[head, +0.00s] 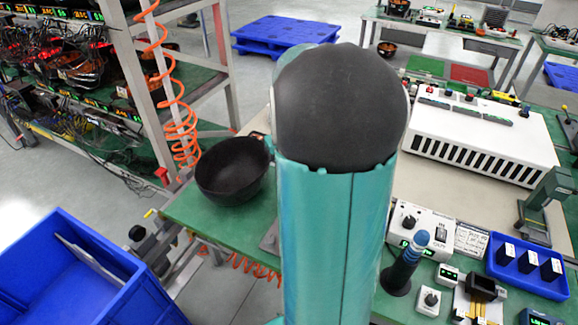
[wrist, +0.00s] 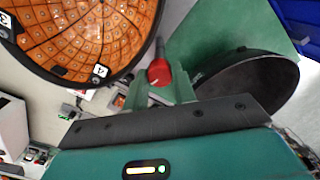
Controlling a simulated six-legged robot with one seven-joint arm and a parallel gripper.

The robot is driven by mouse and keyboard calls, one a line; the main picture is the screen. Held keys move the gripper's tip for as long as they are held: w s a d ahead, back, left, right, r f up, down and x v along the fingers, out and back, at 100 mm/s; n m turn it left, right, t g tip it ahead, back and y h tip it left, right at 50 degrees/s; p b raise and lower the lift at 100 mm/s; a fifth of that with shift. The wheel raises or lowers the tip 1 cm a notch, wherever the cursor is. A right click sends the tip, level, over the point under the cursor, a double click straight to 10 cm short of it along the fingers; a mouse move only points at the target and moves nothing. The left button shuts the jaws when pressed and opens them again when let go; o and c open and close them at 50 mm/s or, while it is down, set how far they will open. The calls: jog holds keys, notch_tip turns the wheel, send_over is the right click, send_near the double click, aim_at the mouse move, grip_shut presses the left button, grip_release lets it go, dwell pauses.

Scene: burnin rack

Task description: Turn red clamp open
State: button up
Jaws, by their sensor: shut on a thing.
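The red clamp (wrist: 160,72) shows in the wrist view as a small red knob with a dark rod rising from it, beside the rim of a round orange gridded plate (wrist: 85,35). My gripper (wrist: 160,90) has its two green fingers on either side of the red clamp, shut on it. The fingers hide its lower part. In the head view my own arm covers the middle, so the gripper and the clamp are hidden there.
A black bowl (head: 232,170) stands left of my arm on the green bench (head: 205,222); it is at right in the wrist view (wrist: 255,85). A white vented box (head: 480,135), a blue tray (head: 535,280) and a blue bin (head: 100,290) are around. An orange coiled hose (head: 175,100) hangs at left.

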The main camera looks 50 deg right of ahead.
jog(key=shift+n, duration=0.8)
jog(key=shift+d, duration=0.1)
jog(key=o, duration=1)
notch_tip(320, 180, up, 14)
jog(key=shift+f, duration=0.1)
